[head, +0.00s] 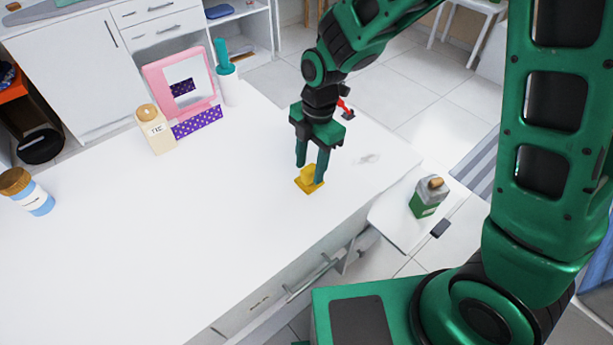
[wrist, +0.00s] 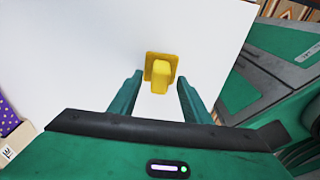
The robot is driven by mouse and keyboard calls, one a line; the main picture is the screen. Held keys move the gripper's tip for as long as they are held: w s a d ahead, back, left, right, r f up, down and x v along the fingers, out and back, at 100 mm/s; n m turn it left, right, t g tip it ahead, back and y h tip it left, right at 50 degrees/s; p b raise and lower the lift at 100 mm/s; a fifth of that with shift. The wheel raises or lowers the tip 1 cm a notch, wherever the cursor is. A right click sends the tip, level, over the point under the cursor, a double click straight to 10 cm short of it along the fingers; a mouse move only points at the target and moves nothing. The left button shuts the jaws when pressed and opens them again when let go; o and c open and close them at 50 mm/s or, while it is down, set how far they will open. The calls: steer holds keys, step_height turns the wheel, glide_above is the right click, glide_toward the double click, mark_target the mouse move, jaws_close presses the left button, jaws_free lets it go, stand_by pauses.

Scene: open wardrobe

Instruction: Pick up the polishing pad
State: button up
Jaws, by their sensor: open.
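The polishing pad (head: 308,179) is a small yellow piece with a square base and a raised block on top. It lies on the white tabletop (head: 180,240) near the right end. In the wrist view the pad (wrist: 161,72) sits just beyond and between the fingertips. My gripper (head: 310,175) points down over the pad with its two green fingers apart. In the head view the fingers hide part of the pad.
A cream bottle (head: 155,130), a pink-framed mirror (head: 208,82), a purple dotted box (head: 198,122) and a white bottle with a teal top (head: 229,85) stand behind left. A blue-white jar (head: 35,198) is far left. A green bottle (head: 426,200) stands beyond the right edge. Table around the pad is clear.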

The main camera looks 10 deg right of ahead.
steer(key=shift+s+f, duration=0.1)
steer(key=shift+f, duration=0.55)
jaws_close()
steer(key=shift+r, duration=0.1)
steer(key=shift+r, duration=0.55)
step_height(320, 180, up, 3)
steer(key=shift+f, duration=0.1)
steer(key=s+a+r, duration=0.7)
steer(key=s, duration=0.2)
steer(key=shift+s+a, duration=0.1)
